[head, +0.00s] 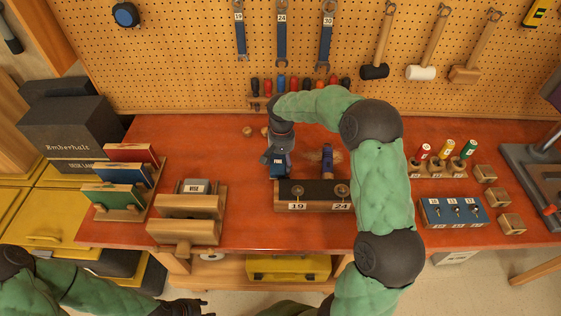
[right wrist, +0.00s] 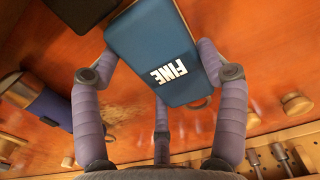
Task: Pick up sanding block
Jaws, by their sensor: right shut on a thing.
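The sanding block is blue, with a white label reading FINE. In the right wrist view the block (right wrist: 155,40) sits between the purple-grey fingers, which press on its sides. In the head view the block (head: 278,171) is small and partly covered by my right gripper (head: 279,157), which is shut on it and points down at the bench. The block is behind the left end of the dark holder; whether it touches the bench is unclear. My left gripper (head: 187,306) is low at the bottom edge, away from the bench top, its fingers dark and hard to read.
The dark holder (head: 264,198) marked 19 and 24 stands just in front. A purple-and-tan object (head: 327,160) stands right of the block. Wooden stands (head: 190,206) are left. A blue key box (head: 453,212) is right. The pegboard (head: 190,50) with tools rises behind.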

